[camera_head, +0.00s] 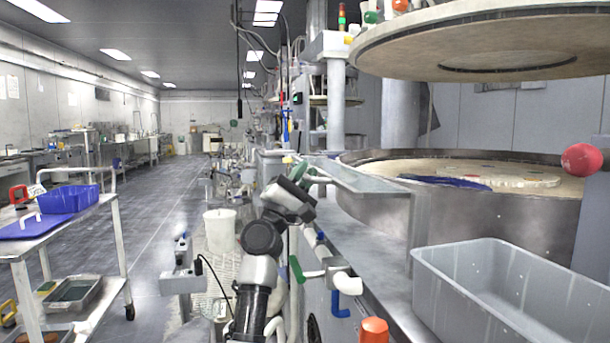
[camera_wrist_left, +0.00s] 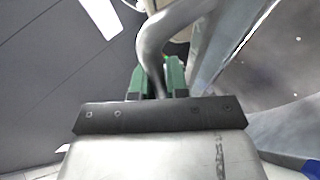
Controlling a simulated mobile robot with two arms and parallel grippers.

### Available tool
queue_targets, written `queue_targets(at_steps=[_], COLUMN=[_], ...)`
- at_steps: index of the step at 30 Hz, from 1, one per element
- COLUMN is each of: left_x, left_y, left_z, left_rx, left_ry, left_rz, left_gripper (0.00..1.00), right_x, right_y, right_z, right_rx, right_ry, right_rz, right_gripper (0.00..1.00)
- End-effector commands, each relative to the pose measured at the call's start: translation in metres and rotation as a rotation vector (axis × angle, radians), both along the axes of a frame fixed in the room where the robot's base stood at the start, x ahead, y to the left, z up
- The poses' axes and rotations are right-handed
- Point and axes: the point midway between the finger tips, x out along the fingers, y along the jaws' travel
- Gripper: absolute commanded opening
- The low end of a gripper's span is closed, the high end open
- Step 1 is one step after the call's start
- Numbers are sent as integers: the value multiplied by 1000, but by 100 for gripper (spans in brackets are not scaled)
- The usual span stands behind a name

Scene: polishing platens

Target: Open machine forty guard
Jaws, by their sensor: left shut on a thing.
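The machine guard (camera_head: 365,176) looks like a long pale grey metal panel along the front of the large round polishing machine (camera_head: 375,215). Its curved grey handle (camera_wrist_left: 155,45) rises between the green fingers of my left gripper (camera_wrist_left: 158,80) in the left wrist view. In the head view my left gripper (camera_head: 312,176) is at the near left end of the guard, shut on the handle. The fingertips are small there and partly hidden by the wrist. My right gripper is not in view. I cannot read a machine number.
A grey plastic bin (camera_head: 500,295) stands on the ledge at the near right. A large upper platen (camera_head: 480,40) hangs over the machine. A cart (camera_head: 75,235) with a blue bin (camera_head: 68,199) stands at left. A white bucket (camera_head: 219,231) is on the floor; the aisle (camera_head: 165,200) is clear.

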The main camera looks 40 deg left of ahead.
Motion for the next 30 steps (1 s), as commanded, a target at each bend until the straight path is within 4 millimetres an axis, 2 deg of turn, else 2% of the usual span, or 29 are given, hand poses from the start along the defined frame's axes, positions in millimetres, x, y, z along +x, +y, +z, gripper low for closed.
queue_targets(at_steps=[9,10,14,15,24,30], left_x=[-1,-1,-1,-1,-2,-22], left_y=[2,2,1,1,1,4], left_z=[1,1,1,1,-2,-24], left_rx=[0,0,0,0,0,1], left_ry=[-2,-2,-2,-2,0,2], left_rz=[4,4,4,4,2,3], left_gripper=[0,18,38,39,39,39], right_x=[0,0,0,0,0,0], right_y=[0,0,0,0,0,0], right_z=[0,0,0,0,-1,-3], right_rx=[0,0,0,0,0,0], right_ry=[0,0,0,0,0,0], right_rz=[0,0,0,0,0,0], right_gripper=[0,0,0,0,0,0])
